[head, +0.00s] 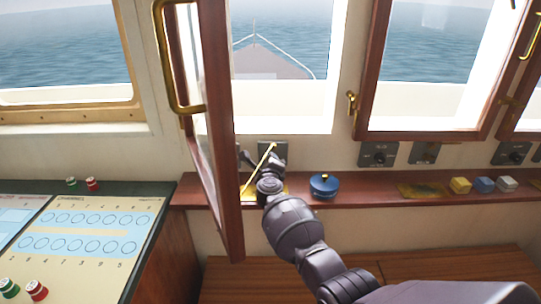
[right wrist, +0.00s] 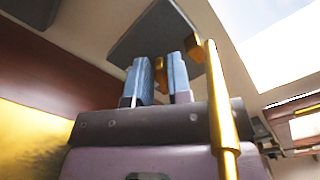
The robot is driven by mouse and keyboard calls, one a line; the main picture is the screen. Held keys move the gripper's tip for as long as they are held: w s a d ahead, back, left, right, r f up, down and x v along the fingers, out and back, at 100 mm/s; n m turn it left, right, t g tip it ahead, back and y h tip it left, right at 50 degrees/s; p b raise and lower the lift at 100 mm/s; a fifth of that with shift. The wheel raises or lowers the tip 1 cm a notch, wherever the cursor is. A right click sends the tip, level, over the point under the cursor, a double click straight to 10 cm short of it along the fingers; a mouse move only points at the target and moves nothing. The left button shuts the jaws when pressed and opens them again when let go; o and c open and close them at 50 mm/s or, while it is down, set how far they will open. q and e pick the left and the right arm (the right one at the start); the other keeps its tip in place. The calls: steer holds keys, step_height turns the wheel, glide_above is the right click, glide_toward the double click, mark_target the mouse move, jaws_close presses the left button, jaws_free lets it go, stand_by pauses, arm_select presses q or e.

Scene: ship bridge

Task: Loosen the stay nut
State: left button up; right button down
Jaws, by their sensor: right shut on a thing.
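The hinged window (head: 228,190) stands open, its wooden frame swung inward toward me. A thin brass stay bar (head: 262,165) slants up from the sill beside its edge; the bar also runs up close by my gripper in the right wrist view (right wrist: 215,100). My right gripper (head: 262,158) is at the bar, above the sill. In the right wrist view its two blue-grey fingers (right wrist: 168,75) are shut on a small brass piece (right wrist: 160,72), which looks like the stay nut; the fingers hide most of it. My left gripper is not in view.
A blue lidded pot (head: 323,187) stands on the wooden sill (head: 375,192) just right of my arm. Yellow, blue and white blocks (head: 483,185) sit farther right. A console (head: 90,235) with red and green knobs fills the left. The open window is close left of my gripper.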

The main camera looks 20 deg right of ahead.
steer(key=n, duration=0.1)
steer(key=n+p, duration=0.1)
steer(key=n, duration=0.1)
steer(key=shift+a+f+n, duration=0.1)
steer(key=shift+f+n, duration=0.1)
steer(key=shift+n, duration=0.1)
steer(key=shift+f+n+p, duration=0.25)
steer(key=shift+n+p, duration=0.4)
steer(key=shift+n, duration=0.85)
steer(key=c, duration=1.1)
jaws_free()
steer(key=shift+o, duration=0.2)
